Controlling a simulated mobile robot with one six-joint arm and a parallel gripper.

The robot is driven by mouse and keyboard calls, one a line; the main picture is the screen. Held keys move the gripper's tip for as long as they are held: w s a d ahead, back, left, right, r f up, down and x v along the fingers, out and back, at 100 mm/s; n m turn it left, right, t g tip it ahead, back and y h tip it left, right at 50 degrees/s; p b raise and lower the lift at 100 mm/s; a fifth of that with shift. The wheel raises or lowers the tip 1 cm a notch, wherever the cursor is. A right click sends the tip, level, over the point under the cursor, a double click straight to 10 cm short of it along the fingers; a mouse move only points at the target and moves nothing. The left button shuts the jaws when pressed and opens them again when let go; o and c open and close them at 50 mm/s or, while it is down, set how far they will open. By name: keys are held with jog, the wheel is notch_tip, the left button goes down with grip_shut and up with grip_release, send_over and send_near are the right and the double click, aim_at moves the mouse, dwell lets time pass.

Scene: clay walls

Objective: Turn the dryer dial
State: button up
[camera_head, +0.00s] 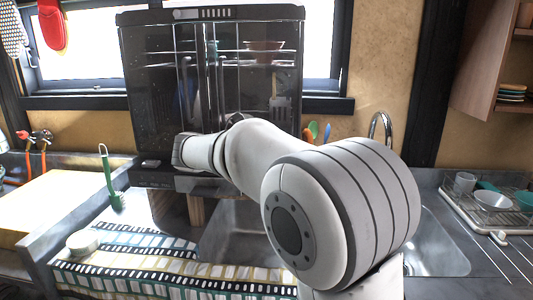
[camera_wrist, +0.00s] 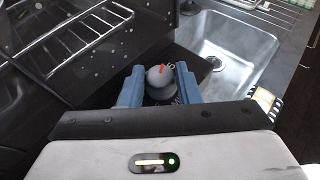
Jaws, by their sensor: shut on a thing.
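The dryer (camera_head: 150,85) is a dark cabinet with clear doors and wire racks inside, standing behind the counter in the head view. Its dial (camera_wrist: 160,77) is a round grey knob with a red mark on top, seen in the wrist view near the dryer's dark edge. My gripper (camera_wrist: 159,73) has its two blue fingers on either side of the dial, shut on it. In the head view my white arm reaches to the front of the dryer; the dial and fingertips are hidden there.
A steel sink (camera_wrist: 228,45) lies beside the dial in the wrist view. In the head view, a dish rack (camera_head: 470,215) with bowls stands at the right. A patterned cloth (camera_head: 150,262) covers the front counter, and a green brush (camera_head: 112,185) is at the left.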

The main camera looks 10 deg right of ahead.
jog(key=shift+f, duration=0.3)
jog(key=o, duration=0.7)
jog(key=shift+r, duration=0.1)
jog(key=shift+a+r, duration=0.2)
jog(key=shift+a, duration=0.1)
jog(key=p+v, duration=0.1)
jog(key=v, duration=0.6)
jog(key=shift+a+p, duration=0.15)
jog(key=shift+p, duration=0.2)
